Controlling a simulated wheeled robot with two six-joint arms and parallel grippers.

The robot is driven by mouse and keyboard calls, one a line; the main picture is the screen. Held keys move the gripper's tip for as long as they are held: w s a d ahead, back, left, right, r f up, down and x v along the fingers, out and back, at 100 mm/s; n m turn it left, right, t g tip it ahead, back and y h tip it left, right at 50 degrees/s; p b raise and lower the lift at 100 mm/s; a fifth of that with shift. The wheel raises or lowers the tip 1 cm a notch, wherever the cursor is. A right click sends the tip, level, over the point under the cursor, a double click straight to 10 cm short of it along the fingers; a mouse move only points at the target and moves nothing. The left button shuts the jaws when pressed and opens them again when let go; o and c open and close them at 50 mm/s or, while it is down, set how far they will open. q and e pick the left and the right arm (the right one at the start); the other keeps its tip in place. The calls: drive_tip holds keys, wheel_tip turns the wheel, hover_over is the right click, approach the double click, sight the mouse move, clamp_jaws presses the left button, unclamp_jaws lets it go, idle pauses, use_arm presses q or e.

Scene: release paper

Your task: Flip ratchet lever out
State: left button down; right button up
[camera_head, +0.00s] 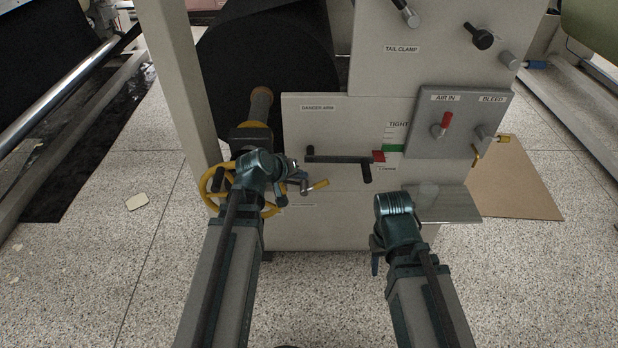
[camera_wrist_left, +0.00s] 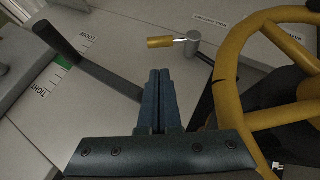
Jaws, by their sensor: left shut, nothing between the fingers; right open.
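The ratchet lever is a short silver rod with a yellow grip (camera_head: 320,184) on a grey round pivot, low on the pale machine panel. In the left wrist view its yellow grip (camera_wrist_left: 160,42) points left from the pivot (camera_wrist_left: 193,41). My left gripper (camera_head: 290,178) is near the lever in the head view, partly hidden by its own wrist. In the left wrist view its fingers (camera_wrist_left: 160,74) are shut and empty, just below the yellow grip, with no clear contact. My right gripper (camera_head: 376,258) is open and empty, low at the right, away from the lever.
A yellow handwheel (camera_wrist_left: 235,80) stands right beside the lever and left gripper. A black dancer arm (camera_head: 338,160) with a TIGHT/LOOSE gauge (camera_head: 393,147) sits above. A grey AIR IN/BLEED panel (camera_head: 457,125) is at the right. A black roll (camera_head: 265,60) is behind.

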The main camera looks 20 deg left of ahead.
sight(315, 187)
use_arm(q)
drive_tip(key=b+x, duration=0.6)
drive_tip(key=x, duration=0.4)
drive_tip(key=shift+s+b, duration=0.1)
drive_tip(key=shift+b, duration=0.25)
